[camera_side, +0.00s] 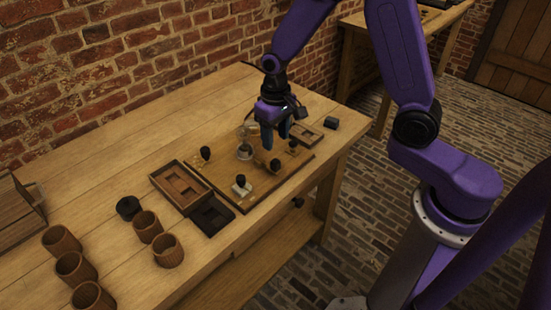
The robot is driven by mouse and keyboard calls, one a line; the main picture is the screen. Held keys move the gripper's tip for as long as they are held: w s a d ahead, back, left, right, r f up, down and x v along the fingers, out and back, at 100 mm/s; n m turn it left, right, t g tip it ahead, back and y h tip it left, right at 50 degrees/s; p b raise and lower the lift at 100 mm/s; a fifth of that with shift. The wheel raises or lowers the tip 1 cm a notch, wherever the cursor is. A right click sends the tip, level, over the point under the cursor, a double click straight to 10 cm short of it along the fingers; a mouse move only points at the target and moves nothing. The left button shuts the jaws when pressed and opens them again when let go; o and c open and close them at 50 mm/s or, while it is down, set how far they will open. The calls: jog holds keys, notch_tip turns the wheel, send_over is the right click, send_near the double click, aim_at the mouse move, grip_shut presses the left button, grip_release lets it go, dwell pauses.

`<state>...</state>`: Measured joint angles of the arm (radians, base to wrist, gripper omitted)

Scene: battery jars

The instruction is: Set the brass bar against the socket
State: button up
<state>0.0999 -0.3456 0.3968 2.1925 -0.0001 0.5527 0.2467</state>
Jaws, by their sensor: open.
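My gripper (275,138) is open and points down over the brown wooden board (220,178) on the bench. A small brown cylindrical piece (274,166) is just below the fingers; whether they touch it cannot be told. A clear glass jar (245,152) stands left of the gripper. Small black-knobbed fittings stand on the board: one with a pale base (241,188) at the front, one at the left (205,154) with brassy bits beside it, and one at the right (293,146). I cannot tell which piece is the brass bar or the socket at this size.
A wooden tray (163,181) and a dark tray (225,222) lie left of the board. A small tray (316,137) and a dark block (332,122) are at the right. Several brown cups (168,252) and a black round piece (128,208) stand at the left. The bench's back is clear.

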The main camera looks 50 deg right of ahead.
aim_at(276, 161)
notch_tip(276, 161, down, 8)
jog(key=shift+f, duration=0.25)
dwell(0.4)
